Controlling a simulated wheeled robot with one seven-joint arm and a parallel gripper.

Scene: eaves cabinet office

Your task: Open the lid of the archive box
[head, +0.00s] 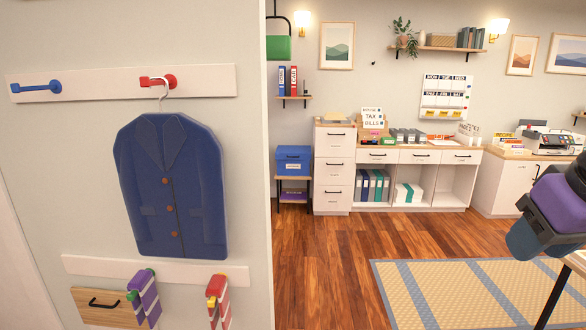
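The archive box appears to be the blue box (293,168) on a small stand in the middle distance, left of the white drawer unit. It has a white label on its front. Its blue lid (293,151) sits flat on top and looks closed; the inside is hidden. A black, purple and dark blue form at the right edge looks like part of my arm, far to the right of the box in the picture. No gripper fingers can be made out.
A wall with a blue jacket (172,190) on a hook fills the left. A white drawer unit (334,185) stands right of the box. A wood floor (325,265) lies open in front of the box. A patterned rug (455,295) and a table edge are at the right.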

